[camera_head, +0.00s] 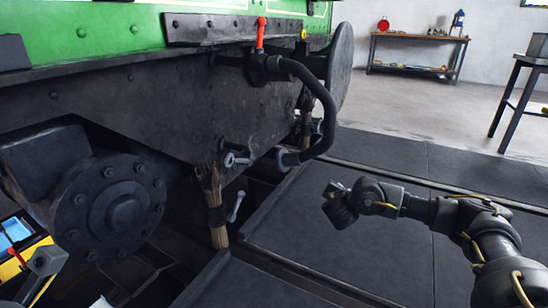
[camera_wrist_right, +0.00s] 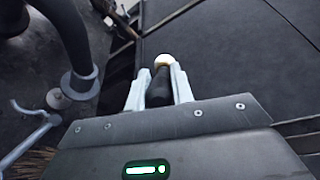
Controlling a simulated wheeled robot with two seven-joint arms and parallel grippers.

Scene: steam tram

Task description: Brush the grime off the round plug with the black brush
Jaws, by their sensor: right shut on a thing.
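My right gripper (camera_head: 338,192) is over the dark floor plates, right of the tram's underside. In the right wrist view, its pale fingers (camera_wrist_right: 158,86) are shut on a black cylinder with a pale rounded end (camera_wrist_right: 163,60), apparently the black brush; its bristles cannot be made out. A grey round fitting (camera_head: 232,159) sits under the tram beside the hose's lower end and may be the round plug; I cannot tell for sure, nor see grime on it. The gripper is apart from it.
A black hose (camera_head: 328,110) curves down beside the tram to a flange (camera_wrist_right: 80,82). A large bolted round cover (camera_head: 120,207) juts out at left. Floor plates (camera_head: 345,260) at right are clear.

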